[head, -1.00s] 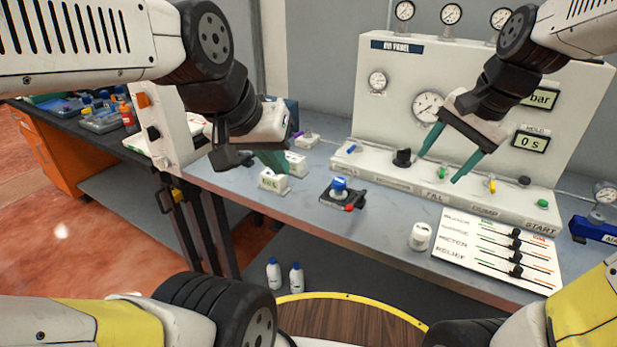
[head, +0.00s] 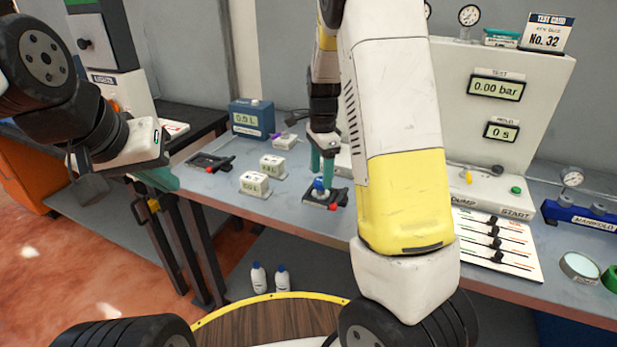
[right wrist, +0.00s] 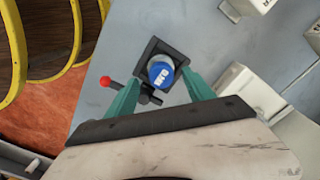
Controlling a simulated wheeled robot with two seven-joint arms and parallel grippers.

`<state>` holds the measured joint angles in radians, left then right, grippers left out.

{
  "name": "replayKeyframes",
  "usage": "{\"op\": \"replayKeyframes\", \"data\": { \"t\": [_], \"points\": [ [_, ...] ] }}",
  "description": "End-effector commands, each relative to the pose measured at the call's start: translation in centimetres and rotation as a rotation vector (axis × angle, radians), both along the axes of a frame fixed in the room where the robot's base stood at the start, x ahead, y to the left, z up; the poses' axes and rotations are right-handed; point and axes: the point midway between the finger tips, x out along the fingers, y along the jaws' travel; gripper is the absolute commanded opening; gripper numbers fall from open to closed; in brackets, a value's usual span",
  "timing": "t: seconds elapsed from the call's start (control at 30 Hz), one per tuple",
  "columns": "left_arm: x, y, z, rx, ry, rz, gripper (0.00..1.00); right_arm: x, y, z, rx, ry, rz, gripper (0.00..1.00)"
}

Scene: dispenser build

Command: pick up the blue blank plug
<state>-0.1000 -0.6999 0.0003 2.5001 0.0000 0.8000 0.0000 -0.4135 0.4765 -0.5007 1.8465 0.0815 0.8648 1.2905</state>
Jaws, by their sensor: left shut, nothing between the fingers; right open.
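A blue round-topped piece (head: 319,184) with white marking, which looks like the blue blank plug, sits in a dark clamp (head: 337,203) on the bench. The right wrist view shows the blue piece (right wrist: 161,74) from above in the square black clamp (right wrist: 153,47), whose lever has a red knob. My right gripper (head: 321,172) points down over it, open, its teal fingertips on either side of the piece; I cannot tell if they touch it. My left gripper (head: 158,180) is shut and empty at the left, by the bench's left end.
White boxes with displays (head: 255,184) stand left of the clamp, with a blue display unit (head: 251,119) behind. A second dark clamp (head: 211,162) lies further left. The test panel (head: 540,100) stands behind at right, partly hidden by my right arm. A blue manifold (head: 580,215) is at right.

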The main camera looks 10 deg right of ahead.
Motion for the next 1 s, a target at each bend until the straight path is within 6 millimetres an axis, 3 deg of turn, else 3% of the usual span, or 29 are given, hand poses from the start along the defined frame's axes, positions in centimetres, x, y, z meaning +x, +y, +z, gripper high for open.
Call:
{"op": "replayKeyframes", "data": {
  "t": [0.2,0.5,0.8,1.0],
  "points": [
    [0.0,0.0,0.0,0.000,0.000,0.000,0.00,0.2,0.1,-3.0,-0.001,0.003,0.001,0.61],
    [0.0,0.0,0.0,0.000,0.000,0.000,0.00,0.2,0.1,-3.5,0.000,0.000,0.002,0.61],
    [0.0,0.0,0.0,0.000,0.000,0.000,0.00,0.2,0.1,-3.5,0.000,0.000,0.002,0.03],
    [0.0,0.0,0.0,0.000,0.000,0.000,0.00,0.2,0.1,-3.4,0.000,0.000,0.002,0.00]
  ]
}}
